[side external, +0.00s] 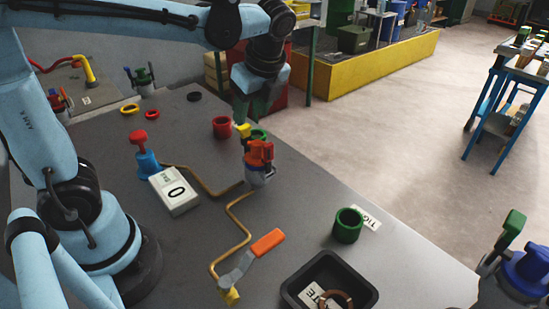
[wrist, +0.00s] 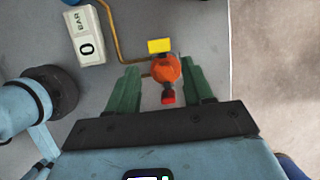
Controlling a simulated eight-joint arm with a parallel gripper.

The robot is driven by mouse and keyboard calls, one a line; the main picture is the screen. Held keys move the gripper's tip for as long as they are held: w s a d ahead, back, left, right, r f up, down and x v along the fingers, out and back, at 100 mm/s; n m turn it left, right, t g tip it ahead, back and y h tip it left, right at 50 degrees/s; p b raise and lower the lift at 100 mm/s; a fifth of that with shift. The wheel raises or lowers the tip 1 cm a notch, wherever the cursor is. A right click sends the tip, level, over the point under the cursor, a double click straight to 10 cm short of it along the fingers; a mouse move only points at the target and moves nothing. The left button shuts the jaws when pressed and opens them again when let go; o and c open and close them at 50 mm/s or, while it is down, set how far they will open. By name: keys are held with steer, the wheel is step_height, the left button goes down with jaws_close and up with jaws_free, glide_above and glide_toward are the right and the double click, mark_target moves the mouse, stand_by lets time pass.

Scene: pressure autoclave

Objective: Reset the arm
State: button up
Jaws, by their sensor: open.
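My gripper (side external: 250,112) hangs from the arm above the far part of the grey bench, fingers pointing down. In the wrist view its two green fingers (wrist: 162,76) are apart, with an orange-red valve knob (wrist: 165,68) showing between them. That valve (side external: 260,154) stands upright on the bench beside a brass pipe, below the fingers in the side view. No contact between fingers and valve can be made out. A yellow block (wrist: 160,45) shows just beyond the knob. My arm reaches over from the left.
A white gauge box reading 0 (side external: 174,192), a blue valve with red handle (side external: 147,160), a red cup (side external: 222,127), an orange lever (side external: 267,242), a green cup (side external: 348,226) and a black tray (side external: 300,292) are on the bench. Open floor (side external: 400,150) lies to the right.

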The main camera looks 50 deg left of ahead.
mark_target(247, 130)
steer(key=shift+x, duration=3.5)
steer(key=shift+r, duration=0.1)
steer(key=v, duration=1.2)
steer(key=x, duration=1.2)
steer(key=a+f+h, duration=0.3)
steer(key=a+h, duration=0.4)
steer(key=h, duration=0.2)
steer(key=shift+d+v, duration=0.15)
steer(key=shift+v, duration=1.15)
steer(key=shift+d+v, duration=0.1)
steer(key=shift+v, duration=1.2)
